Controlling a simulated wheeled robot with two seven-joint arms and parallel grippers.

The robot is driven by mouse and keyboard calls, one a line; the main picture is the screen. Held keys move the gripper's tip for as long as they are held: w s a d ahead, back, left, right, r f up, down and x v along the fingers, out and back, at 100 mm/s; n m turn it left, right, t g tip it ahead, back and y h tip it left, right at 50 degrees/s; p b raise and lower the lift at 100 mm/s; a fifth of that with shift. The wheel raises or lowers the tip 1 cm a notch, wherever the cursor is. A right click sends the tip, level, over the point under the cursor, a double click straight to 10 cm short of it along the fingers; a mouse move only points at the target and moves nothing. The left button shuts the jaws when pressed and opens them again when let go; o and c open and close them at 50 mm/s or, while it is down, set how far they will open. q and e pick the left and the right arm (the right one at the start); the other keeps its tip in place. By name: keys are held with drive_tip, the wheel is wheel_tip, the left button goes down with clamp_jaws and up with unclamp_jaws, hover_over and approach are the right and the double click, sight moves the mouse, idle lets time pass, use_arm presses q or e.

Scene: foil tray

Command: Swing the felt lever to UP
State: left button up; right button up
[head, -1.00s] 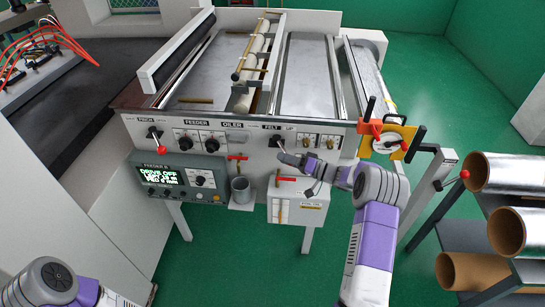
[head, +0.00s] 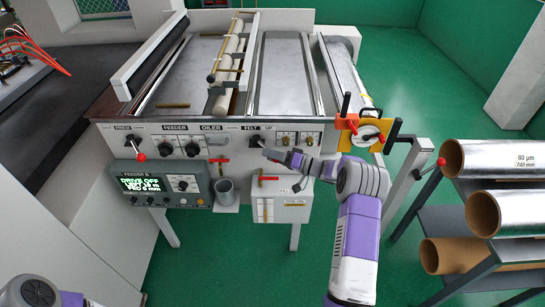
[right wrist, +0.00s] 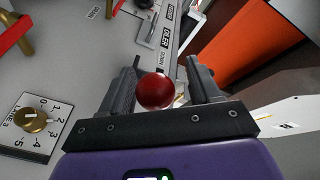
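The felt lever (head: 256,141) is on the machine's front panel under the FELT label, with an UP label to its right. My right gripper (head: 269,154) is in front of it and hides its outer end in the head view. In the right wrist view a red ball knob (right wrist: 156,91) sits between the two fingers of my right gripper (right wrist: 165,68). The fingers are apart, with a gap showing beside the knob on the right. The lever's shaft is mostly hidden behind the knob. My left gripper is out of view; only part of the left arm shows at lower left.
The PACK lever (head: 139,156) with a red knob is at the panel's left. A red-handled valve (head: 220,160) and a grey cup (head: 225,190) are left of my gripper. A yellow bracket with a handwheel (head: 366,134) is to its right. Foil rolls (head: 490,157) are at far right.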

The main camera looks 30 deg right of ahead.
drive_tip(key=shift+a+f, duration=0.1)
drive_tip(key=shift+f, duration=0.05)
drive_tip(key=v, duration=0.7)
drive_tip(key=shift+s, duration=0.2)
idle(0.4)
